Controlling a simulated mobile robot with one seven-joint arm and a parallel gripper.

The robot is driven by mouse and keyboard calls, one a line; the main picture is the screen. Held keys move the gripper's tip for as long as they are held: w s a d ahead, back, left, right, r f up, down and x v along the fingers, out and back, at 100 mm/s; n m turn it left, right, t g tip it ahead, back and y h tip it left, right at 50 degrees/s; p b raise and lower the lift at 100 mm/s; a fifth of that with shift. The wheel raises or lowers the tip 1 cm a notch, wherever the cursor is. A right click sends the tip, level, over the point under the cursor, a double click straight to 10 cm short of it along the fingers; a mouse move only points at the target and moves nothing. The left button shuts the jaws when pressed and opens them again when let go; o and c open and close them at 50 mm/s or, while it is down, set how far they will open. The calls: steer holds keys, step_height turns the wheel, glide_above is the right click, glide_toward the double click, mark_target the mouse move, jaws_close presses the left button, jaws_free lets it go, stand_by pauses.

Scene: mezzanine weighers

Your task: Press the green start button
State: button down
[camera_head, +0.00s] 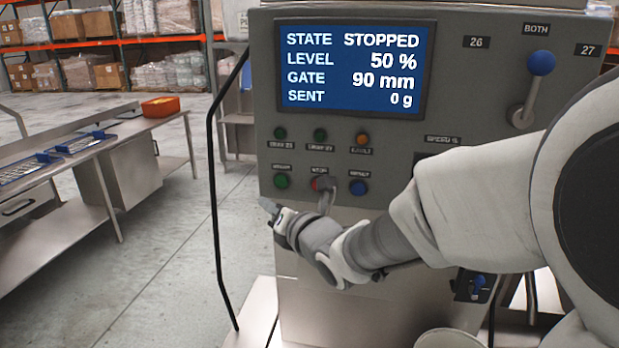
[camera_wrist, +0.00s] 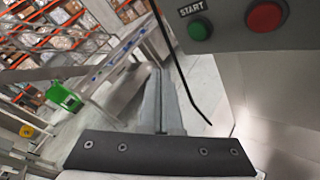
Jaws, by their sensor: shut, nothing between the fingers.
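The green start button (camera_head: 282,181) is at the left of the lower button row on the grey control panel (camera_head: 350,140). It also shows in the wrist view (camera_wrist: 199,29), under a START label. A red button (camera_head: 319,184) sits to its right, partly covered by my gripper or something in front of it; it is clear in the wrist view (camera_wrist: 265,17). My gripper (camera_head: 269,206) is shut and empty, pointing left, with its tips just below and left of the green button. In the wrist view its fingers (camera_wrist: 158,88) lie together, apart from the button.
The screen (camera_head: 351,68) reads STOPPED, level 50 %, gate 90 mm, sent 0 g. A blue button (camera_head: 358,187) is right of the red one. A blue-knobbed lever (camera_head: 541,64) is at upper right. A black rail (camera_head: 214,190) runs along the panel's left.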

mark_target(275, 182)
steer(key=shift+w+d+p, duration=0.25)
steer(key=shift+w+p, duration=0.1)
steer(key=shift+w, duration=1.35)
steer(key=shift+w+d+p, duration=0.2)
steer(key=shift+w+p, duration=0.1)
steer(key=shift+w, duration=1.4)
steer(key=shift+w, duration=0.1)
steer(key=shift+w+b, duration=0.25)
steer(key=shift+b, duration=0.3)
steer(key=shift+d, duration=0.1)
steer(key=shift+w+b, duration=0.3)
steer(key=shift+w, duration=0.15)
steer(key=shift+s, duration=0.1)
steer(key=shift+s+b, duration=0.75)
steer(key=shift+b, duration=0.2)
